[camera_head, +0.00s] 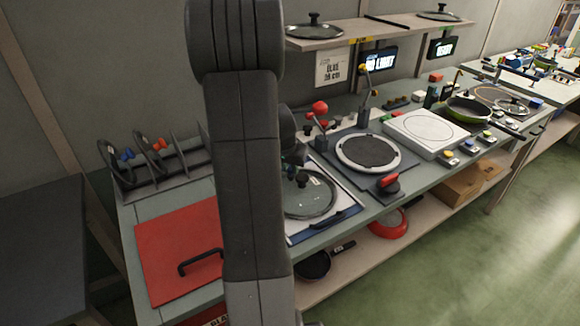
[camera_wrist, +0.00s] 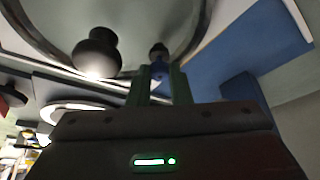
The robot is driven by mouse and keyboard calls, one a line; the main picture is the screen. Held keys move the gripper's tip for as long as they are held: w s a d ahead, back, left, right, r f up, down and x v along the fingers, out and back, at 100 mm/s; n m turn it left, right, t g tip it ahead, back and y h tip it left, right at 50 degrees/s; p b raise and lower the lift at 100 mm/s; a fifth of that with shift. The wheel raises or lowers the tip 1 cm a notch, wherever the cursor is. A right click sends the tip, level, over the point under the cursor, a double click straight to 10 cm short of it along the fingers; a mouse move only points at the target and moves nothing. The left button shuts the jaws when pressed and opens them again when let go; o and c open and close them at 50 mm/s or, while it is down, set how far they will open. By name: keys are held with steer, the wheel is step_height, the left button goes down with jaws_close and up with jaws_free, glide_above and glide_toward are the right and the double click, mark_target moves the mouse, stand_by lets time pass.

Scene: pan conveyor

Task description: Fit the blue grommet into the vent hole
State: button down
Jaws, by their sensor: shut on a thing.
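My gripper (camera_wrist: 159,82) is shut on the blue grommet (camera_wrist: 159,68), which shows between the fingertips in the wrist view. A small dark round piece shows just beyond the grommet; I cannot tell what it is. The grommet is over or at the glass lid (camera_wrist: 140,25), near the lid's black knob (camera_wrist: 97,50). In the head view the glass lid (camera_head: 312,203) lies on a white and blue board, partly behind my arm. The vent hole is not clearly visible, and I cannot tell whether the grommet touches the lid.
A red panel with a black handle (camera_head: 165,255) lies left of my arm. A rack (camera_head: 160,175) holding blue and orange parts stands behind it. A round dark plate (camera_head: 368,152), a red-knobbed lever (camera_head: 320,110) and a white hob (camera_head: 425,130) are to the right.

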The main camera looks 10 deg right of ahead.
steer(key=shift+f+b, duration=0.3)
steer(key=shift+f, duration=0.1)
steer(key=c, duration=1.3)
jaws_free()
steer(key=shift+o, duration=0.2)
steer(key=shift+r, duration=0.15)
steer(key=v, duration=1.3)
steer(key=shift+s+r, duration=0.25)
steer(key=shift+a+f, duration=0.1)
steer(key=x, duration=1.3)
steer(key=shift+w+f, duration=0.2)
steer(key=shift+r+p, duration=0.3)
steer(key=shift+p, duration=0.15)
